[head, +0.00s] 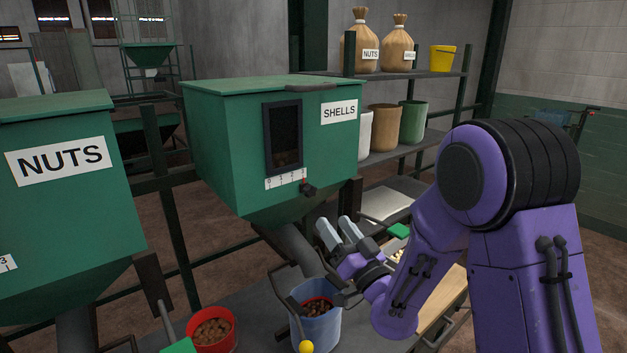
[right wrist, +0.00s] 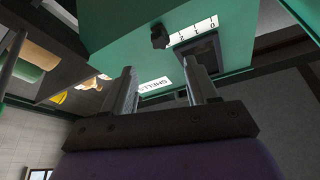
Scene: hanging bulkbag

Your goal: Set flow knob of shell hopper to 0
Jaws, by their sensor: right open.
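The shell hopper (head: 235,155) is a green box labelled SHELLS, with a dark window and a white 0-to-3 scale strip (head: 286,180) below it. My right gripper (head: 338,229) is open and empty, below and a little right of the knob. In the right wrist view the knob (right wrist: 159,37) shows beyond and above the gap between the open fingers (right wrist: 160,76), apart from them. My left gripper is not in view.
The NUTS hopper (head: 60,200) stands at the left. Below the shell hopper's spout (head: 290,243) is a blue bucket (head: 319,329) with brown contents. A red bowl (head: 212,333) of nuts sits left of it. Shelves (head: 425,75) with sacks and bins stand behind.

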